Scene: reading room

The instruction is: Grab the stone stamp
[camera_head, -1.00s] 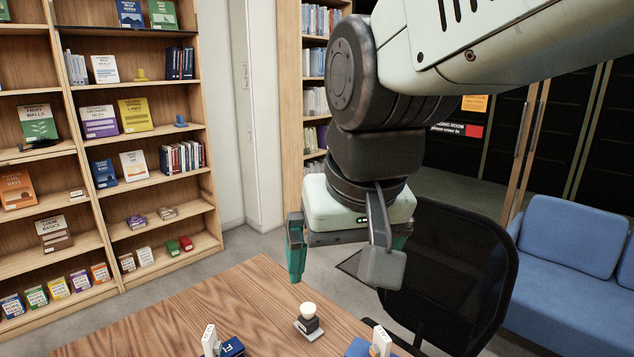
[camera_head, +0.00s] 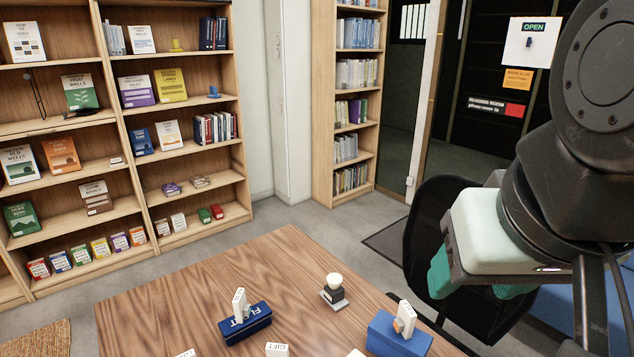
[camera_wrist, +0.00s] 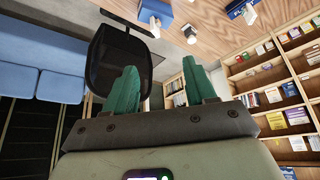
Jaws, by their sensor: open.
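Several small stamp-like pieces stand on the wooden table (camera_head: 190,310); I cannot tell for certain which is the stone stamp. A dark, blocky piece with a round cream knob (camera_head: 333,290) stands upright near the far edge. A pale upright block (camera_head: 239,304) stands at a blue box marked with letters (camera_head: 247,323). Another pale block with an orange patch (camera_head: 404,316) stands at a second blue box (camera_head: 390,335). The knobbed piece also shows in the wrist view (camera_wrist: 190,33). My gripper (camera_wrist: 160,70) has green fingers, apart and empty, off the table's right side.
A black mesh chair (camera_head: 425,215) stands close behind the table's right side, near my gripper. A small "GIFT" label (camera_head: 277,349) lies at the table's front. Bookshelves (camera_head: 150,160) stand at the back left. Blue seats (camera_wrist: 50,90) show in the wrist view.

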